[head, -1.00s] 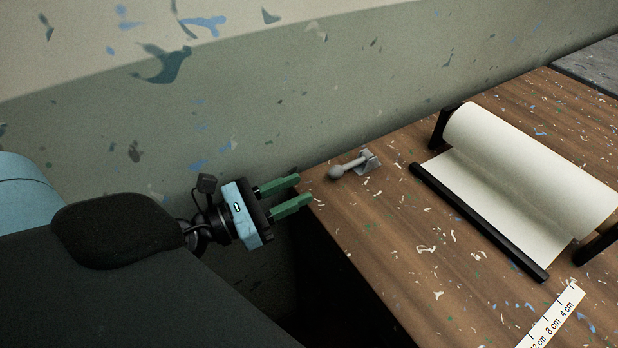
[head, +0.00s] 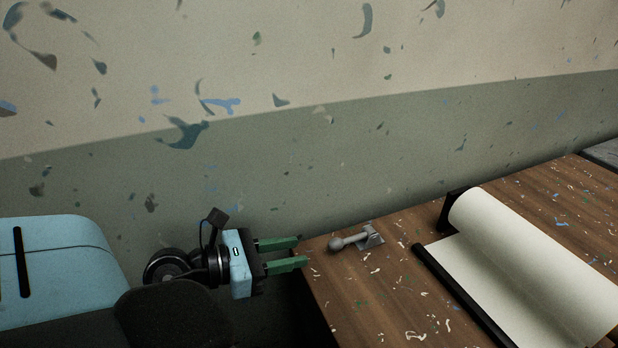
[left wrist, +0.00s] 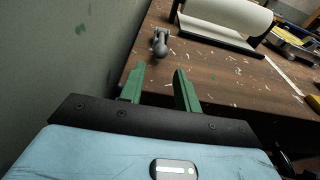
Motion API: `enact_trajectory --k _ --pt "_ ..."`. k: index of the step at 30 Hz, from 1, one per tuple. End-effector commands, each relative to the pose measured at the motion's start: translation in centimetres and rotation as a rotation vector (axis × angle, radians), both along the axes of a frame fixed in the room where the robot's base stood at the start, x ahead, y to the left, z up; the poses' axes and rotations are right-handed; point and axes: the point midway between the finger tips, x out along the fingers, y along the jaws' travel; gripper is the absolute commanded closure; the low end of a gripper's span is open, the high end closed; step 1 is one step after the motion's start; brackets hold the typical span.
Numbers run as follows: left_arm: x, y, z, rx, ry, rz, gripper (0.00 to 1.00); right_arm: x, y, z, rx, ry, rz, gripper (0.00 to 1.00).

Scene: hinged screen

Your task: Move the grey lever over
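The grey lever (head: 349,241) lies over to the left on its small bracket (head: 372,235), near the left end of the wooden table. Its round knob points toward my left gripper. My left gripper (head: 302,251) is open and empty, with its green fingers at the table's left edge, a short gap from the knob. In the left wrist view the lever (left wrist: 161,43) stands beyond the open fingertips (left wrist: 158,76), its knob facing the camera. My right gripper is in neither view.
A paper roll in a black holder (head: 515,270) stands on the table (head: 390,290) to the right of the lever. A paint-flecked wall (head: 330,150) runs close behind the table. The table between lever and roll is clear.

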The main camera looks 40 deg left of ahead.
Motion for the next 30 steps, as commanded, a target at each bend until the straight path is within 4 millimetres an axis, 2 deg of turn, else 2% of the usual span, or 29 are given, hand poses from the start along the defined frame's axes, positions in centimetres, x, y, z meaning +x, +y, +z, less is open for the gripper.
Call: enact_trajectory --k 5,20,25,30 --pt "1.4 -0.6 -0.1 -0.003 -0.004 -0.002 0.67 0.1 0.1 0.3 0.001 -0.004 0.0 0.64" --pt "7.2 -3.0 -1.2 -0.003 -0.004 -0.001 0.67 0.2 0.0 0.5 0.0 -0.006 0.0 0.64" --pt "7.1 -3.0 -1.3 -0.001 -0.001 -0.001 0.88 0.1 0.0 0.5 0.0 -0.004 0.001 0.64" --pt "7.0 -2.9 -1.2 0.0 -0.001 -0.001 0.9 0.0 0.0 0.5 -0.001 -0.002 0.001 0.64"
